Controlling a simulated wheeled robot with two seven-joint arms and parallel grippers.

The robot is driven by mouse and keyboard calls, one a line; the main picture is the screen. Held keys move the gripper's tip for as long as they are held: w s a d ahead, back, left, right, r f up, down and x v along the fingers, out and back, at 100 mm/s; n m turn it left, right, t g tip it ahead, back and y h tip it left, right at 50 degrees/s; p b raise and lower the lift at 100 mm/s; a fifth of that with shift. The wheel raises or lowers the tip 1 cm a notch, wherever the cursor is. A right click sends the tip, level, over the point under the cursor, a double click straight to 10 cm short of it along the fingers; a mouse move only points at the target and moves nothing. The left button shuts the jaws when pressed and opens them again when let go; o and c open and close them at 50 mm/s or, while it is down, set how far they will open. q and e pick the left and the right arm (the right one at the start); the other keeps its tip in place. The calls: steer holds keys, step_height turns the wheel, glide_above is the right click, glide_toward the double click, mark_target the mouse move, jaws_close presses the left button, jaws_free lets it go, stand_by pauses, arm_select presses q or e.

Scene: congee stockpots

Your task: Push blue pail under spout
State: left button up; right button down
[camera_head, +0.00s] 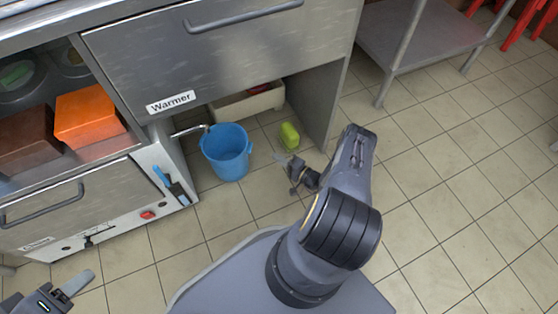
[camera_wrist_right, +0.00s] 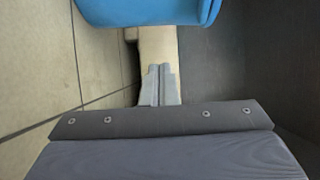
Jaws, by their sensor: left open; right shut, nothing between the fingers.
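The blue pail (camera_head: 225,153) stands upright on the tiled floor below the Warmer drawer. The metal spout (camera_head: 189,130) comes out of the cabinet side to the left, with its end close to the pail's upper left rim. I cannot tell whether it is over the opening. My right gripper (camera_head: 279,161) is shut and empty, low to the right of the pail with a gap between them. In the right wrist view its fingertips (camera_wrist_right: 158,68) are together, and the pail (camera_wrist_right: 150,10) shows at the top edge. My left gripper (camera_head: 82,281) is open at the lower left, far from the pail.
A green object (camera_head: 289,136) lies on the floor right of the pail. A beige bin (camera_head: 246,104) stands behind it under the Warmer drawer (camera_head: 200,50). The cabinet's side panel (camera_head: 318,98) bounds the space at right. Floor in front of the pail is clear.

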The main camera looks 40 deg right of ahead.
arm_select(q)
step_height(320, 180, down, 3)
steer(key=b, duration=0.2)
steer(key=shift+f+b, duration=0.1)
steer(key=shift+b, duration=0.2)
arm_select(e)
steer(key=w+a, duration=0.5)
steer(key=w, duration=0.2)
steer(key=shift+w, duration=0.4)
steer(key=shift+a, duration=0.1)
